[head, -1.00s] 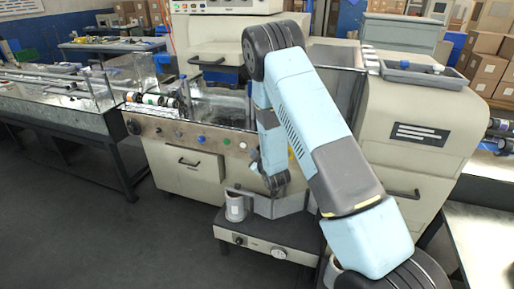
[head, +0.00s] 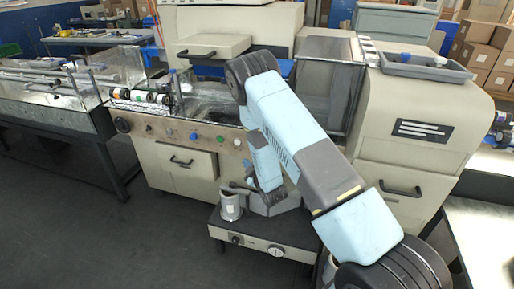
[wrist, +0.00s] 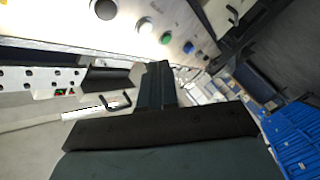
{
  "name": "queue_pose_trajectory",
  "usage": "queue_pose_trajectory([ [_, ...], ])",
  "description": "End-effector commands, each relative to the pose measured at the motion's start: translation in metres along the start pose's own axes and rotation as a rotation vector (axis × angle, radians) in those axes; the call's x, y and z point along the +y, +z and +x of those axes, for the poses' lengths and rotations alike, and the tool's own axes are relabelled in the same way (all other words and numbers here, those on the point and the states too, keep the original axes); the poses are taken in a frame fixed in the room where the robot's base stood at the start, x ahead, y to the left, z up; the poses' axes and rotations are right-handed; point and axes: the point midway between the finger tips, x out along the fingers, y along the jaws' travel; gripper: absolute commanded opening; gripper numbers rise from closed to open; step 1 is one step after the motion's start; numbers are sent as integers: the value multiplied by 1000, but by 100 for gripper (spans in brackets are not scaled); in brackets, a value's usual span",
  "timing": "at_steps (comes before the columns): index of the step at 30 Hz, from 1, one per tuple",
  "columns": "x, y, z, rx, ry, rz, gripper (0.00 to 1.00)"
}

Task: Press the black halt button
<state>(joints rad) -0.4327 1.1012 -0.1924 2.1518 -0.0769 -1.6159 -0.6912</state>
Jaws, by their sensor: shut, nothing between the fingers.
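The black button (wrist: 104,9) shows at the top edge of the wrist view, partly cut off, on the machine's pale control panel (wrist: 125,22). A white button (wrist: 144,26), a green button (wrist: 165,38) and a blue button (wrist: 188,47) follow it in a row. In the head view my arm covers the place right of the white button (head: 237,142), and I cannot make out the black button there. My gripper (wrist: 158,66) is shut and empty, below the row in the wrist view and apart from the panel. In the head view it is low in front of the machine (head: 232,187).
A grey cup (head: 231,207) stands close to my gripper on a low cabinet (head: 262,232) with a dial. A black knob (head: 122,125) is at the panel's left end. A drawer handle (head: 182,161) sticks out below the panel. The floor at left is clear.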

Motion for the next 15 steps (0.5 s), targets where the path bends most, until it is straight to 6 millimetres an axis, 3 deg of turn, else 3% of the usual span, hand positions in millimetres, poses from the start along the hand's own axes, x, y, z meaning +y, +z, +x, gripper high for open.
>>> queue_pose_trajectory([
  [15,25,25,34,1,1,-1,0],
])
